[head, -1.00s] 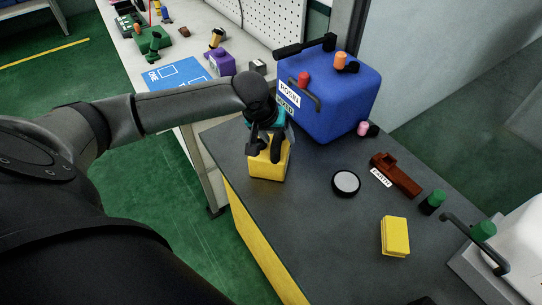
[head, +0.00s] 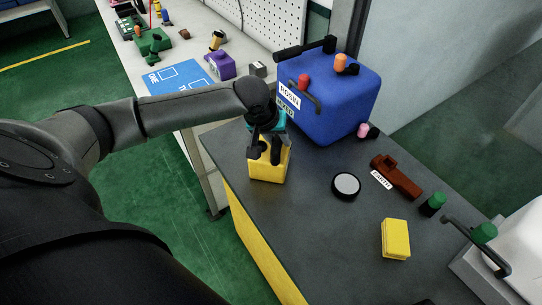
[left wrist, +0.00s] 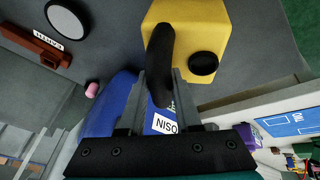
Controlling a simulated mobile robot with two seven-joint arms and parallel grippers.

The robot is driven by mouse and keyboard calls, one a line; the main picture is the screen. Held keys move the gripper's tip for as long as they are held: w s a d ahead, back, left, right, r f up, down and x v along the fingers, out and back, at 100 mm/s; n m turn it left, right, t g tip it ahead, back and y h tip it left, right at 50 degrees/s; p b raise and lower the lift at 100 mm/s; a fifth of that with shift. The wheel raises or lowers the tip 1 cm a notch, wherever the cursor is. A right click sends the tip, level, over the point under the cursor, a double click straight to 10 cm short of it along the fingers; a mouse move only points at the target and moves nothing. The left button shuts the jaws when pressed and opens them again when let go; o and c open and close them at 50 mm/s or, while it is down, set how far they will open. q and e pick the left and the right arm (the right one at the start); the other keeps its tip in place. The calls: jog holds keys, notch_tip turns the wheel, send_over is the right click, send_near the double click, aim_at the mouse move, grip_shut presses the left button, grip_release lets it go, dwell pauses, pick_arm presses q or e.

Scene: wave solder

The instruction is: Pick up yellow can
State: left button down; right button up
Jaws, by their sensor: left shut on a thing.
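The yellow can (head: 268,167) is at the left edge of the dark bench top, below the blue container. It has a black handle and a black round cap, seen in the left wrist view, where the can (left wrist: 213,25) is at the top. My left gripper (head: 266,143) reaches it from above. In the left wrist view its fingers (left wrist: 157,82) are on either side of the black handle, shut on it. I cannot tell whether the can touches the bench. My right gripper is not in view.
The blue container (head: 335,95) labelled ROSIN stands close behind the can. A round grey-topped disc (head: 346,185), a brown tool (head: 397,175) and a yellow block (head: 395,239) lie to the right. The dark bench top (head: 300,225) is clear in front.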

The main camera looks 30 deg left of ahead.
pick_arm(q)
jog(key=shift+r, duration=0.1)
dwell(0.5)
jog(key=shift+w+r, duration=0.1)
jog(key=shift+r, duration=0.35)
notch_tip(320, 180, up, 19)
jog(key=p, duration=0.4)
dwell(0.6)
